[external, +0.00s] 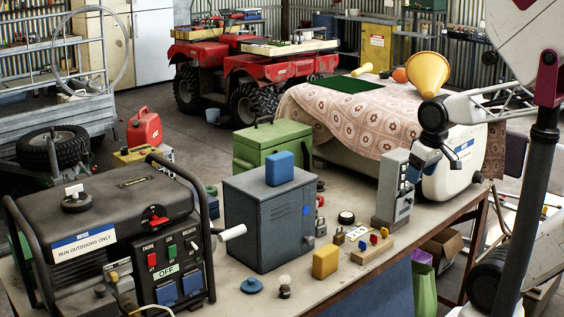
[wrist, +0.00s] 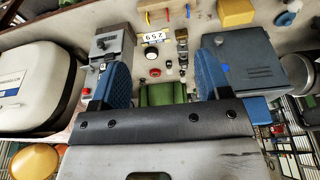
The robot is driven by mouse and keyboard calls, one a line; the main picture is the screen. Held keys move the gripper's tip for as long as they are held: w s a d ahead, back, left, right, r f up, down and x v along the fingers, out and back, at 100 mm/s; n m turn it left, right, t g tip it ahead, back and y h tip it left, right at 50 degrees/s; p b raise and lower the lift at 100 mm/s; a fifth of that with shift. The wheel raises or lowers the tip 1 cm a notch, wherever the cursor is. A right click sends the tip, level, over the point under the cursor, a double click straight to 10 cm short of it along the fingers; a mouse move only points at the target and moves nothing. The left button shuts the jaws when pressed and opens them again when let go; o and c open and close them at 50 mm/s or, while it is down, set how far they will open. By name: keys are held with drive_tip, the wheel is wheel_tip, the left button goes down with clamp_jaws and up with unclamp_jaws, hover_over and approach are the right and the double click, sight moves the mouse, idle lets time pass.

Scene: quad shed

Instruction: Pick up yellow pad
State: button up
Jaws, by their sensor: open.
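The yellow pad (external: 325,262) is a small block near the front edge of the workbench, in front of the grey metal cabinet. In the wrist view the yellow pad (wrist: 236,12) shows at the top edge, right of centre. My gripper (external: 423,163) is at the right, above the bench beside the grey switch box and the white tank, well apart from the pad. In the wrist view its two blue fingers (wrist: 160,72) stand wide apart with nothing held between them. In the external view the fingers are small and partly hidden by the wrist.
The grey cabinet (external: 268,217) carries a blue block (external: 280,168). A grey switch box (external: 394,188), a wooden board with coloured pegs (external: 370,247) and a blue knob (external: 252,285) stand near the pad. A black generator (external: 110,240) fills the left end. A yellow funnel (external: 422,74) is behind.

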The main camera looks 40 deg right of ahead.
drive_tip(key=m+g+y, duration=0.4)
drive_tip(key=m+y, duration=1)
drive_tip(key=m, duration=0.3)
approach(332, 246)
drive_tip(key=x, duration=0.4)
drive_tip(key=shift+s+a, duration=0.1)
drive_tip(key=shift+s, duration=0.05)
drive_tip(key=shift+x, duration=1.3)
drive_tip(key=shift+f, duration=0.1)
drive_tip(key=shift+x, duration=2.55)
